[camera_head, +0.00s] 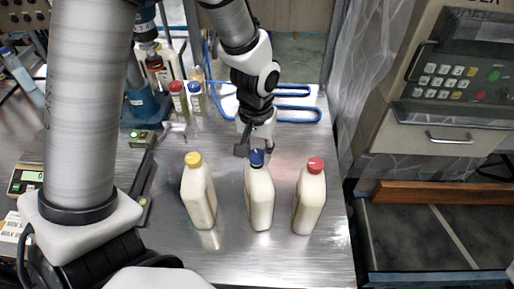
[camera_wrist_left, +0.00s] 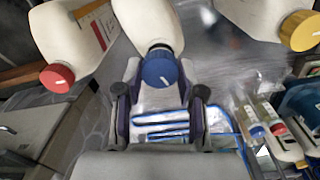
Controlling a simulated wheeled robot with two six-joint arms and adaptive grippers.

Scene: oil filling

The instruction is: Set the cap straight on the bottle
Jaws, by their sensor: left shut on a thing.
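The middle white bottle (camera_head: 260,198) stands upright on the metal table, with a blue cap (camera_head: 257,158) at its neck. My left gripper (camera_head: 256,146) reaches in from behind this bottle and is shut on the blue cap. In the left wrist view the blue cap (camera_wrist_left: 160,69) sits between the two fingers, with a white line mark on its top, and the white bottle (camera_wrist_left: 148,22) extends beyond it. The cap is at the bottle's mouth; I cannot tell whether it sits fully straight. My right gripper is not in view.
A yellow-capped bottle (camera_head: 199,195) stands left of the middle bottle and a red-capped bottle (camera_head: 309,200) stands right, both close by. Small bottles with a red cap (camera_head: 176,87) and a blue cap (camera_head: 195,88) stand at the back. A blue-edged tray (camera_head: 297,114) lies behind. The table's front is clear.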

